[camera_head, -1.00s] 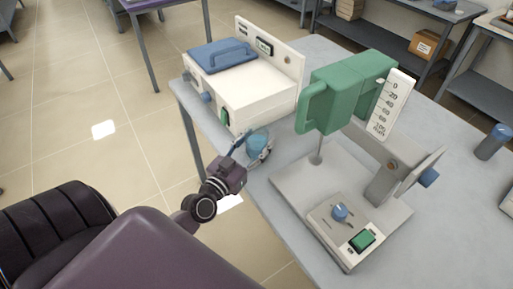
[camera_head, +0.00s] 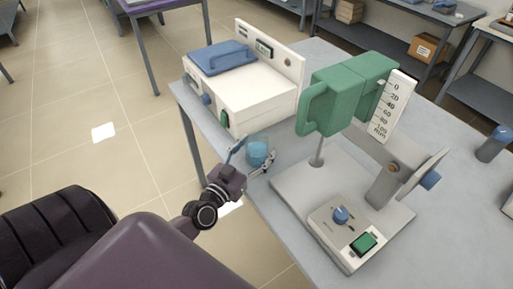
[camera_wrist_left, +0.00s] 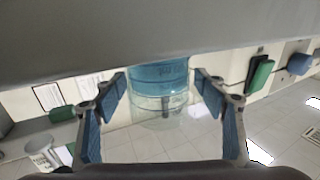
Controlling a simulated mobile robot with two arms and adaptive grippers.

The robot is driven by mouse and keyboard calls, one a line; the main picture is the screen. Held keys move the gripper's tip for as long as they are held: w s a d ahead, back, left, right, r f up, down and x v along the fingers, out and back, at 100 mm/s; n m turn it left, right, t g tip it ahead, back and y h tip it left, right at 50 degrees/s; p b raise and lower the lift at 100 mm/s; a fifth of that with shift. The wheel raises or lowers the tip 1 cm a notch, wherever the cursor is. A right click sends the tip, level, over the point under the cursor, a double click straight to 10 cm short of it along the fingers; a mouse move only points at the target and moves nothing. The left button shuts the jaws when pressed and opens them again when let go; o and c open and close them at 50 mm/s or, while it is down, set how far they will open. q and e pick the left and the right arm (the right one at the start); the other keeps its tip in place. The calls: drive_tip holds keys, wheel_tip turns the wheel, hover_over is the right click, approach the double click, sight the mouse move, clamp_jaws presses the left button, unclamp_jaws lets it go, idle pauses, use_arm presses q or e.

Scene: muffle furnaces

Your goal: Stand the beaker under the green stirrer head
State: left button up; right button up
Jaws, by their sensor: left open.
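The beaker (camera_head: 258,151) is clear glass with blue liquid and stands upright on the grey bench, in front of the white bath unit and left of the stirrer. In the left wrist view the beaker (camera_wrist_left: 160,88) shows between and beyond the open fingertips (camera_wrist_left: 160,95). My right gripper is out of view.
The white unit with a blue lid (camera_head: 225,57) stands behind the beaker. The stirrer's control panel with a blue knob (camera_head: 340,213) and green switch is at the front. A depth scale (camera_head: 392,105) stands beside the head. A blue-topped grey object (camera_head: 493,143) is far right.

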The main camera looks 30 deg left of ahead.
sight(250, 148)
use_arm(q)
drive_tip(key=shift+f+b, duration=0.1)
drive_tip(key=shift+b, duration=0.25)
drive_tip(key=shift+o, duration=0.2)
drive_tip(key=s, duration=0.5)
drive_tip(key=s+b, duration=0.1)
drive_tip(key=s, duration=0.1)
drive_tip(key=shift+s+d+f, duration=0.15)
drive_tip(key=shift+s+d, duration=0.1)
drive_tip(key=shift+d, duration=0.1)
drive_tip(key=shift+o, duration=0.3)
drive_tip(key=shift+s+r, duration=0.1)
drive_tip(key=shift+r, duration=0.1)
drive_tip(key=r+p, duration=0.3)
drive_tip(key=p, duration=0.3)
drive_tip(key=shift+a+r+p, duration=0.1)
drive_tip(key=shift+a+p, duration=0.1)
drive_tip(key=shift+p, duration=0.15)
drive_tip(key=shift+w+a+f+p, duration=0.1)
drive_tip(key=shift+w+p, duration=0.1)
drive_tip(key=shift+w, duration=1.1)
drive_tip(key=shift+w+d+f+p, duration=0.1)
drive_tip(key=shift+w+p, duration=0.05)
drive_tip(key=shift+w, duration=1.15)
drive_tip(key=shift+w+a+f+p, duration=0.1)
drive_tip(key=shift+w+p, duration=0.1)
drive_tip(key=shift+w, duration=1.1)
drive_tip(key=shift+c, duration=0.3)
